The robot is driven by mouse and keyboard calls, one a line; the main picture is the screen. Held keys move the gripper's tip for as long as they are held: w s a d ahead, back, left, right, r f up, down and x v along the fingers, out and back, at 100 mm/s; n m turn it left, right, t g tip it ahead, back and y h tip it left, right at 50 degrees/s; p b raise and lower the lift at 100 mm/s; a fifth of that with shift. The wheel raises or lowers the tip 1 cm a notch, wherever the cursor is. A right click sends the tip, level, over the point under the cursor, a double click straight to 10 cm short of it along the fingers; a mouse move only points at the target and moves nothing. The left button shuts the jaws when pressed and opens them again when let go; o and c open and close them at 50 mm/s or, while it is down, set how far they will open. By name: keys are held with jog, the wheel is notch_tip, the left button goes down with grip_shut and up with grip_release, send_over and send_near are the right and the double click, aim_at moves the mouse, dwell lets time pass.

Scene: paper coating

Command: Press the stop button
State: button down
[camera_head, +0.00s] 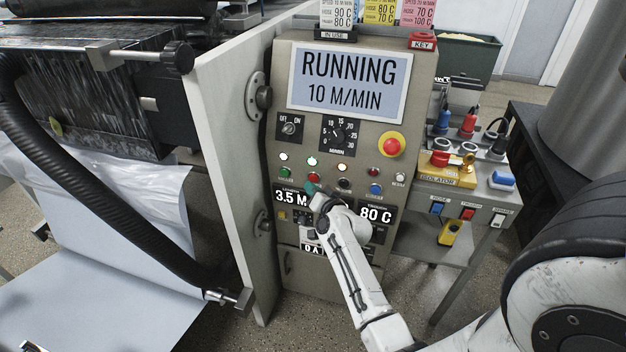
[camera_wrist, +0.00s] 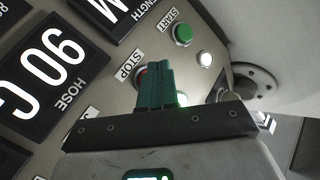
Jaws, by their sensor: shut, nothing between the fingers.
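The control panel (camera_head: 362,115) stands in front of me, and its screen (camera_head: 348,83) reads RUNNING, 10 M/MIN. The red stop button (camera_head: 314,177) is in the row of small buttons. In the wrist view only a red sliver of the stop button (camera_wrist: 139,75) shows beside the STOP label (camera_wrist: 128,67); the fingers hide the rest. My gripper (camera_head: 311,188) has its green fingers together, pointing at the panel just below the stop button. In the wrist view the fingertips (camera_wrist: 156,69) overlap the button; I cannot tell if they touch it.
The green start button (camera_wrist: 182,34) is beside the stop button. A larger red button on a yellow base (camera_head: 391,145) is on the panel's upper right. An open cabinet door (camera_head: 232,170) stands left of the panel. A bench (camera_head: 462,210) with connectors is at the right.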

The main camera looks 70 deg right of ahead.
jog(key=shift+d, duration=0.1)
jog(key=shift+d+b, duration=0.3)
jog(key=shift+b, duration=0.1)
jog(key=shift+d+b, duration=0.35)
jog(key=shift+b, duration=0.05)
dwell(0.6)
jog(key=shift+a, duration=0.1)
jog(key=shift+a+p, duration=0.65)
jog(key=a+p, duration=0.5)
jog(key=shift+s, duration=0.2)
dwell(0.4)
